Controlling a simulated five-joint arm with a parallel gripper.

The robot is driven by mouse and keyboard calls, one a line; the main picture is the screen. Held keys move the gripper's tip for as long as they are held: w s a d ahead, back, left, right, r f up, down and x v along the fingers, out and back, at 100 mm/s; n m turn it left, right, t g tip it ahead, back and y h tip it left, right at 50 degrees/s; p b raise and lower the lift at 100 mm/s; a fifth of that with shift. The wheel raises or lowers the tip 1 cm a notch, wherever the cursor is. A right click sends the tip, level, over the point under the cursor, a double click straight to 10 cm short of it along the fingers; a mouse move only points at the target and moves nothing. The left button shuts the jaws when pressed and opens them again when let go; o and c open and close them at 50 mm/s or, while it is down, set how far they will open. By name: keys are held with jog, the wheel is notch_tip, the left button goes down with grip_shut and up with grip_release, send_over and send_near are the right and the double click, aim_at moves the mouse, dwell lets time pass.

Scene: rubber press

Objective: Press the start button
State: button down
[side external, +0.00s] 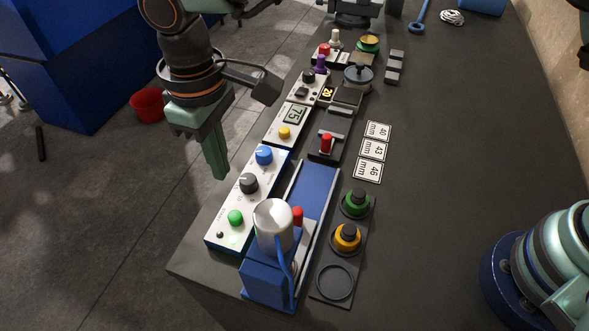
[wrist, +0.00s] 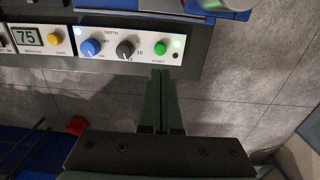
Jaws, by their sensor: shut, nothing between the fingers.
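The start button is a green round button (side external: 235,218) at the near end of a white control panel (side external: 228,238). It also shows in the wrist view, as the green button (wrist: 160,48) above the word START. My gripper (side external: 219,176) is shut and empty, pointing down off the table's left edge, beside the panel and apart from the button. In the wrist view my closed fingertips (wrist: 161,72) lie just below the START label. The same panel carries a black knob (side external: 249,183) and a blue knob (side external: 264,155).
A blue press (side external: 320,185) with a silver cylinder (side external: 272,225) stands right of the panel. A display reading 75 (side external: 294,114) and a yellow button (side external: 284,132) sit farther back. Green and orange pieces (side external: 347,238) rest in a dark holder to the right.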

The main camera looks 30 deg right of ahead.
aim_at(236, 216)
notch_tip(236, 216, down, 11)
jog(key=shift+f, duration=0.2)
dwell(0.4)
jog(key=shift+f, duration=0.95)
notch_tip(236, 216, up, 14)
jog(key=shift+r, duration=0.2)
jog(key=shift+w, duration=0.1)
